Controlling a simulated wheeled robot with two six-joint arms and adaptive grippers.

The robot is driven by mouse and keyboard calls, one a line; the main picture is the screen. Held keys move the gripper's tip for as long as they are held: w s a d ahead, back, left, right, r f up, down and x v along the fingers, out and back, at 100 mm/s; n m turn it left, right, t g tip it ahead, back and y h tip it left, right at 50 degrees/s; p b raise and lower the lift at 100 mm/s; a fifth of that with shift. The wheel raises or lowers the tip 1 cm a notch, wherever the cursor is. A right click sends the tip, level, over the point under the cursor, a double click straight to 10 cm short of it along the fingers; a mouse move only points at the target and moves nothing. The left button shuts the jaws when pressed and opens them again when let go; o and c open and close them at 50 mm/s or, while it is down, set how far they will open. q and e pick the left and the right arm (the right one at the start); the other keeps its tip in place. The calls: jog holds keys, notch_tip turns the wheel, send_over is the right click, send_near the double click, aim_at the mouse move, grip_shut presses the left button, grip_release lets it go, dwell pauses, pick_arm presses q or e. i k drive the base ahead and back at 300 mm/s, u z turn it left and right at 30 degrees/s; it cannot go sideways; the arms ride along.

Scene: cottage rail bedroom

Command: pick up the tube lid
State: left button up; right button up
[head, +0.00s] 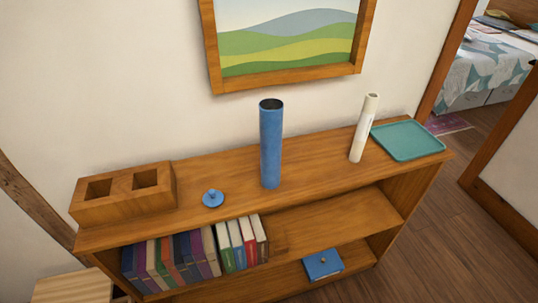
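The tube lid is a small round blue cap with a knob (213,198). It lies on the wooden shelf top, left of the blue tube, near the front edge. The blue tube (271,145) stands upright on the shelf top with its dark opening facing up. Neither of my grippers is in the head view.
A wooden block with two square holes (117,200) sits at the left end of the shelf top (315,165). A white tube (363,128) stands near a teal tray (407,140) on the right. Books (232,245) and a blue box (322,264) sit below.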

aim_at(214, 197)
jog(key=z, duration=1.9)
jog(key=i, duration=2)
jog(key=u, duration=3.05)
